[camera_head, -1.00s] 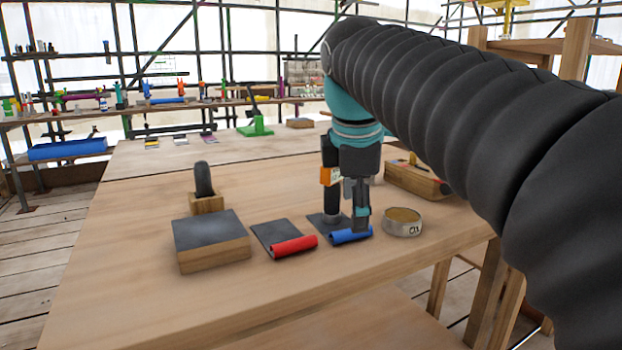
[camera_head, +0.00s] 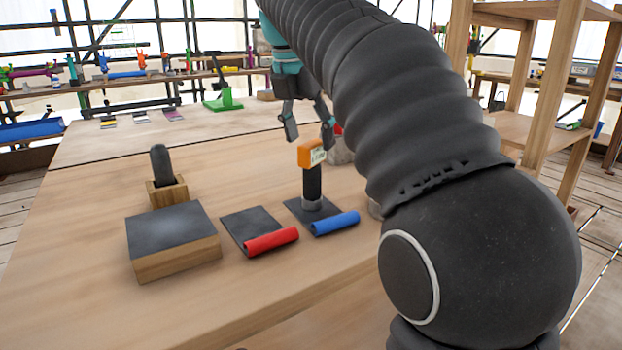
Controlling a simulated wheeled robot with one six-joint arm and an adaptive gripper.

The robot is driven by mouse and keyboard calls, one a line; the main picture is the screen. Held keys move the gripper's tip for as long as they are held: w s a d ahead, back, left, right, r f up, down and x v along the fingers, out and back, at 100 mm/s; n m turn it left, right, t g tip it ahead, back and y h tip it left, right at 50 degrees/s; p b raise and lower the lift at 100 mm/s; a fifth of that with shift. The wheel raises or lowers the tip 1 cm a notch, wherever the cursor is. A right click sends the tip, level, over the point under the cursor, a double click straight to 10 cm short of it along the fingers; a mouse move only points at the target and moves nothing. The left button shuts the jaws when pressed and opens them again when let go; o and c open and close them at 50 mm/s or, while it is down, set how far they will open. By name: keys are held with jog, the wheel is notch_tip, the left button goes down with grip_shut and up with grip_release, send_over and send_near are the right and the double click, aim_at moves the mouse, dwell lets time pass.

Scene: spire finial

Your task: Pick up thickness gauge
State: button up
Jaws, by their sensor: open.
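The thickness gauge looks to be the upright tool (camera_head: 312,180) with an orange head, a small pale display and a black body. It stands on a dark sheet with a blue roll (camera_head: 334,223) along its front edge. My gripper (camera_head: 309,140) is open, its two fingers spread and pointing down. In the picture its fingertips are just above the orange head, one to each side. Nothing is between them that I can see gripped. I cannot tell how far behind the gauge the fingers are.
A dark sheet with a red roll (camera_head: 271,240) lies left of the gauge. A wooden block with a dark top (camera_head: 171,238) and a small wooden holder (camera_head: 167,190) with a dark tool stand further left. My arm hides the table's right side. A green stand (camera_head: 222,100) is at the back.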

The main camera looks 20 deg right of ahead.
aim_at(314, 170)
jog(key=shift+b+x, duration=1)
jog(key=shift+x, duration=2.95)
jog(key=shift+s+a, duration=0.1)
grip_shut()
